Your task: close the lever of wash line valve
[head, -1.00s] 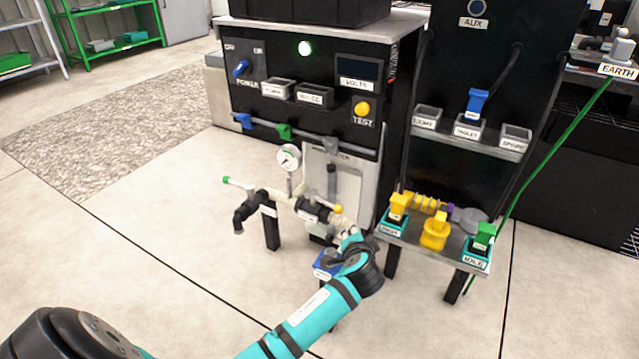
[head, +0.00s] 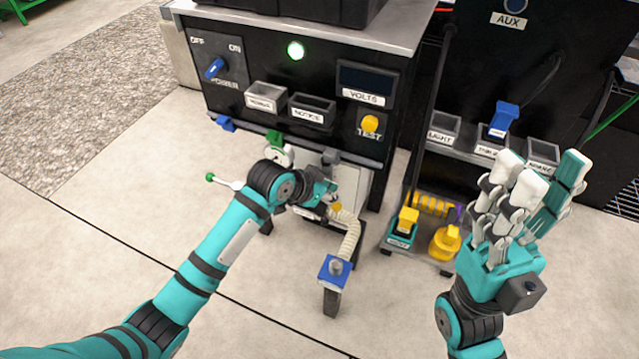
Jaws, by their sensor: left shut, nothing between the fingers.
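The pipe manifold stands low in front of the black cabinet, mostly hidden behind my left arm. A white lever with a green tip (head: 222,182) sticks out to the left of my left wrist. A yellow lever tip (head: 336,207) shows just below my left gripper. I cannot read which lever is the wash line valve's. My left gripper (head: 328,192) is shut and empty, over the manifold's right part close to the yellow tip; I cannot tell whether it touches. My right gripper (head: 530,185) is open and empty, fingers up, at the right.
A pale ribbed hose (head: 350,240) runs down to a blue block (head: 335,270) on a post. The cabinet (head: 270,60) has a power switch, bins and a yellow TEST button (head: 370,123). Yellow and teal connectors (head: 403,228) stand on a low shelf. The floor at left is clear.

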